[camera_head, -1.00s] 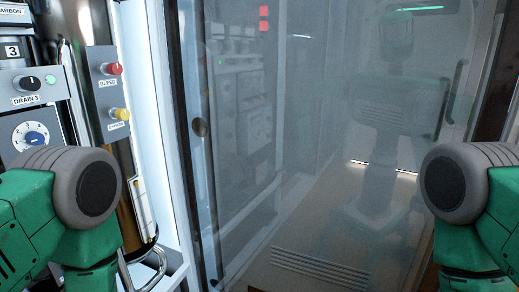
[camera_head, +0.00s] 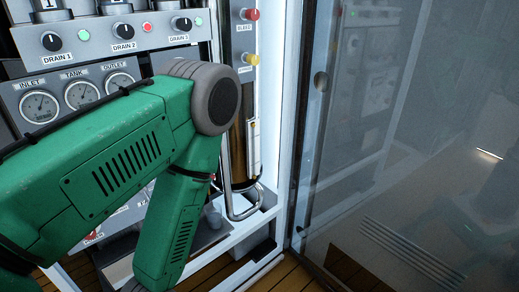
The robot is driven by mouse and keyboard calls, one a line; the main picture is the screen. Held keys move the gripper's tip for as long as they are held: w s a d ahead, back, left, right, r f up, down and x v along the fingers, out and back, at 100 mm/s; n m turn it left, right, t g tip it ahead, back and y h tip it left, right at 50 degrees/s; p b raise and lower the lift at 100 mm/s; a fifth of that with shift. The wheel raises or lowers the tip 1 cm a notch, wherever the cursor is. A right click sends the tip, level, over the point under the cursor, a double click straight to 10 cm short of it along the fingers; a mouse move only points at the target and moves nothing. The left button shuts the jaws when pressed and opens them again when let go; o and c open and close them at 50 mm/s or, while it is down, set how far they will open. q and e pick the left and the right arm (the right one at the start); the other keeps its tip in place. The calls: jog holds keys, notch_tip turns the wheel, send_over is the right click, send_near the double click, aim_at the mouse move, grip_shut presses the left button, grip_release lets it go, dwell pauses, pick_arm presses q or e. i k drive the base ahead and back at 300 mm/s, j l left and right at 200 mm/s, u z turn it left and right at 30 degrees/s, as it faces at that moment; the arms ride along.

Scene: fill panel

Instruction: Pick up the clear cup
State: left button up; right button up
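A small, pale, cup-like thing (camera_head: 213,216) shows low on the panel, just right of my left forearm. It is too small and partly covered for me to tell whether it is the clear cup. My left arm comes in from the left and bends down at the elbow, crossing the panel and hiding part of its lower shelf. My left gripper is below or behind what shows, out of view. My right arm and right gripper are not in view.
The fill panel (camera_head: 130,36) has drain knobs and gauges. A red knob (camera_head: 251,14) and a yellow knob (camera_head: 251,59) sit above a metal cylinder with a bent tube handle (camera_head: 236,212). A glass door (camera_head: 345,180) stands at right. Wooden floor shows below.

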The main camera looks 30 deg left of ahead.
aim_at(213, 210)
jog(key=u, duration=1.25)
